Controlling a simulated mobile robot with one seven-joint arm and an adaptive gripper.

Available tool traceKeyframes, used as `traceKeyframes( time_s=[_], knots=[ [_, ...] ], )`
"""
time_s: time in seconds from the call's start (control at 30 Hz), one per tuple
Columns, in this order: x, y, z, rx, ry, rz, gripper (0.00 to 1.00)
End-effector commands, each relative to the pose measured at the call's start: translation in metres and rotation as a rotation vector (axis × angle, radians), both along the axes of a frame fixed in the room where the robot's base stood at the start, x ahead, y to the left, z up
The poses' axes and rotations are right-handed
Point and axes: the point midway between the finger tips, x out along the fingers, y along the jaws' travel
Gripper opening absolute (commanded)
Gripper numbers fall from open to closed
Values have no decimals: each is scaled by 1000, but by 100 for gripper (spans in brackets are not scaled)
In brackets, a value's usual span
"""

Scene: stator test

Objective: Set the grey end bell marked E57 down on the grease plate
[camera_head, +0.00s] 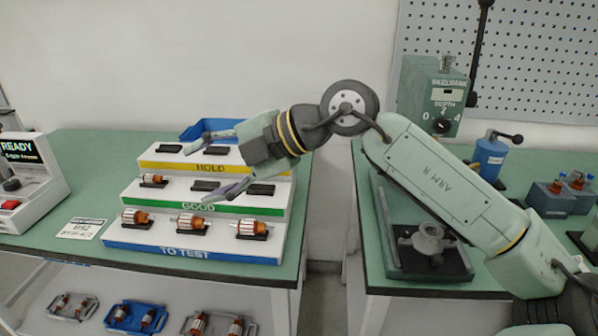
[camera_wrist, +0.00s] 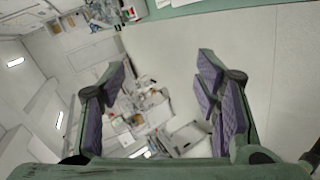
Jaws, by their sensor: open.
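My gripper (camera_head: 206,168) is open and empty, its two fingers spread to the left above the stepped rack in the head view. In the wrist view my gripper (camera_wrist: 162,80) has its purple-padded fingers wide apart with nothing between them. A grey round part with lugs (camera_head: 427,240), which looks like an end bell, sits in a dark tray (camera_head: 450,273) on the right bench, well away from my gripper. My arm passes close above it in the picture. I cannot read an E57 mark on it. I cannot tell for certain which thing is the grease plate.
A stepped rack (camera_head: 190,252) labelled HOLD, GOOD and TO TEST holds several copper-wound rotors on the left bench (camera_head: 80,165). A READY tester (camera_head: 28,180) stands at far left. A green press (camera_head: 432,95), a blue canister (camera_head: 490,157) and small bins stand on the right bench. A gap separates the benches.

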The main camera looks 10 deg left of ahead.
Motion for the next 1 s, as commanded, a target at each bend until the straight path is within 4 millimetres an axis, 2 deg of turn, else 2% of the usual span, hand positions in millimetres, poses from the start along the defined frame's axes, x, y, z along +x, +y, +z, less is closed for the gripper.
traceKeyframes(
  time_s=[0.03,0.1,0.17,0.23,0.3,0.4,0.5,0.6,0.7,0.87,1.0],
  knots=[
    [23,-33,-10,-83,25,-113,57],
    [47,-78,-25,-189,72,-261,57],
    [64,-120,-36,-272,113,-391,57],
    [77,-172,-47,-361,164,-543,57],
    [84,-224,-55,-442,216,-693,57],
    [83,-293,-62,-540,287,-890,57],
    [76,-347,-65,-610,343,-1048,57],
    [67,-382,-66,-654,383,-1155,57],
    [62,-400,-66,-676,404,-1211,57],
    [64,-405,-79,-682,410,-1225,57],
    [71,-403,-101,-680,409,-1220,57]
  ],
)
